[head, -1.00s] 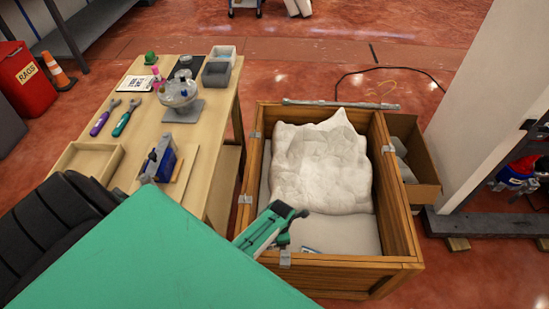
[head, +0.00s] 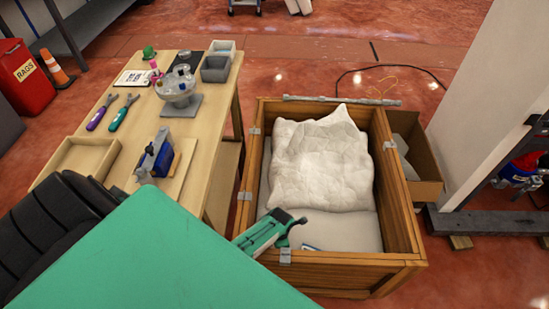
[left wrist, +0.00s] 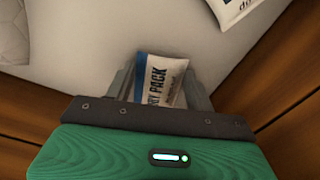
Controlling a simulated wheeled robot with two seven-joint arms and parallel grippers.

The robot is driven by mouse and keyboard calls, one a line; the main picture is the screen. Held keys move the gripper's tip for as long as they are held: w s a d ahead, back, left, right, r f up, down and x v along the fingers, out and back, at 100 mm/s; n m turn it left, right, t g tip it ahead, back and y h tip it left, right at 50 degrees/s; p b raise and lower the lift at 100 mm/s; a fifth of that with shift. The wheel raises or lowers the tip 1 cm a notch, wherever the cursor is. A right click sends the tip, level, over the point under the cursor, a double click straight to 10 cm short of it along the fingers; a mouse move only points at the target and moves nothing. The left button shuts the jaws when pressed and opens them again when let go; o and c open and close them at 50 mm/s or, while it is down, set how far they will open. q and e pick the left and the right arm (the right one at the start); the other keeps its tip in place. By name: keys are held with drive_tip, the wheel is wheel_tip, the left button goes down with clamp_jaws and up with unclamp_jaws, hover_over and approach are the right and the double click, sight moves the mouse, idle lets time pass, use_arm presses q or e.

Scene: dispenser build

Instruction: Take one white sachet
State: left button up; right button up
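A white sachet with blue print reading "PACK" (left wrist: 158,82) shows in the left wrist view between the two fingers of my left gripper (left wrist: 165,88). The fingers stand apart at its sides; I see no clear pinch on it. A second white sachet (left wrist: 232,8) lies at the top right of that view on the pale crate floor. In the head view my left gripper (head: 294,228) reaches down into the front of the wooden crate (head: 340,258). A small piece of a sachet (head: 310,247) shows beside it. My right gripper is not in view.
A white crumpled cover (head: 320,160) fills the crate's back part. A cardboard box (head: 426,170) stands right of the crate. The wooden table (head: 135,95) at left holds tools, a bowl (head: 176,85), grey bins (head: 216,68) and a shallow tray (head: 80,155).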

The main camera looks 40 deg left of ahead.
use_arm(q)
drive_tip(key=c, duration=0.7)
drive_tip(key=shift+r, duration=0.15)
